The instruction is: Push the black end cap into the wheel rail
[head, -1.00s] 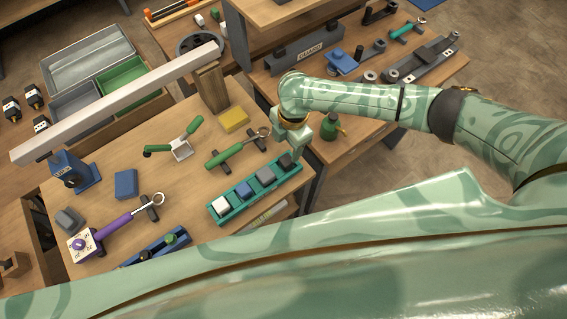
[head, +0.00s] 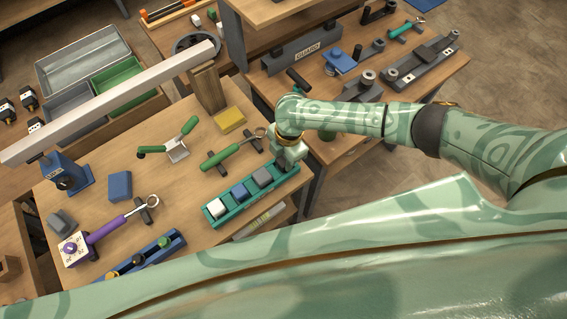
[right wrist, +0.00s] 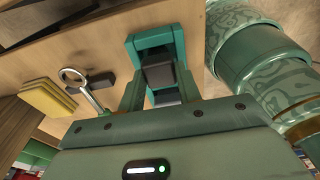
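The teal tray (head: 216,221) holds a white, a blue and a grey cap in a row. My right gripper (head: 289,163) is low at the tray's right end and hides the black end cap in the head view. In the right wrist view the black end cap (right wrist: 159,75) sits between the two fingers of my right gripper (right wrist: 159,88); whether they press on it is unclear. The tray's end (right wrist: 155,38) shows beyond it. The long pale rail (head: 120,98) lies raised across a blue stand and a wooden post. My left gripper is out of view.
A green-handled ring tool (head: 235,150) lies close beside the tray, with a yellow block (head: 229,120) behind it. A green clamp (head: 176,148), blue block (head: 120,186) and purple-handled tool (head: 108,228) lie farther left. A second bench (head: 345,145) stands at the right.

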